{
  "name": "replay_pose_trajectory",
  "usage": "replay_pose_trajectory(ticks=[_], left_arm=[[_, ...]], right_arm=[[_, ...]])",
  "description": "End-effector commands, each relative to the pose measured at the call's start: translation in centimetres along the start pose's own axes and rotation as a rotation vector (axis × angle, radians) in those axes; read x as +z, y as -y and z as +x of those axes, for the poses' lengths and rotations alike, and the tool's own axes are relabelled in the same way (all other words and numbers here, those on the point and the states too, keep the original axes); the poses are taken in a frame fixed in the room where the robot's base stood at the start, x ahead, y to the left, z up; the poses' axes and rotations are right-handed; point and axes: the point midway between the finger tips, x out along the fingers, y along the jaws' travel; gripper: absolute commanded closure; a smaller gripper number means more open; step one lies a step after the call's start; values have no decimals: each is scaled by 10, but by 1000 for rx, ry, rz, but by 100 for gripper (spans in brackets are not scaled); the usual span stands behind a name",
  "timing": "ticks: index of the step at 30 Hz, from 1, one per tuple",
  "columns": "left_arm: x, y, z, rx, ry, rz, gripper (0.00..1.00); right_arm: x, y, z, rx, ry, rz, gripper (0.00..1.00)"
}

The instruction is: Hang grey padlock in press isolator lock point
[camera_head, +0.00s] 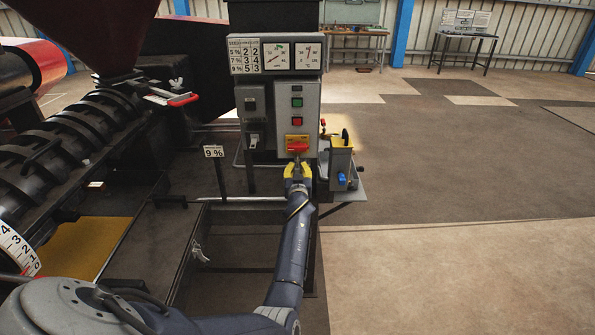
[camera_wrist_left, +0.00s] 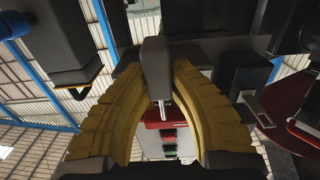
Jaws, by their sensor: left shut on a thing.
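My left gripper (camera_head: 296,171) is at the front of the control panel, just below the isolator. The isolator is a red handle (camera_head: 298,147) on a yellow plate. In the left wrist view my yellow fingers (camera_wrist_left: 158,90) are shut on a grey block, the grey padlock (camera_wrist_left: 156,68). A thin pale metal part, seemingly its shackle, points towards the panel. In the head view the padlock cannot be made out at the gripper. Whether the shackle touches or passes through the lock point cannot be told. My right gripper is in neither view.
A grey box (camera_head: 341,160) with a blue padlock (camera_head: 342,179) stands right of the panel, close to my gripper. A grey switch box (camera_head: 252,115) is left. Green (camera_head: 297,102) and red (camera_head: 297,121) buttons sit above the isolator. Open floor lies right.

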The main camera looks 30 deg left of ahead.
Motion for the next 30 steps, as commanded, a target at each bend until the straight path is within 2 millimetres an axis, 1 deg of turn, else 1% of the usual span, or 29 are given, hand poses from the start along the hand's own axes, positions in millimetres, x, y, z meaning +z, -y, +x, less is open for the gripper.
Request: replay_pose_trajectory(ticks=[10,22,30], left_arm=[[0,0,0,0,-1,-1,100],[12,0,0,-1,0,-1,100],[14,0,0,-1,-1,0,100]], right_arm=[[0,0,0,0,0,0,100],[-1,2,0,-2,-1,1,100],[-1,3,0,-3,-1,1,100]])
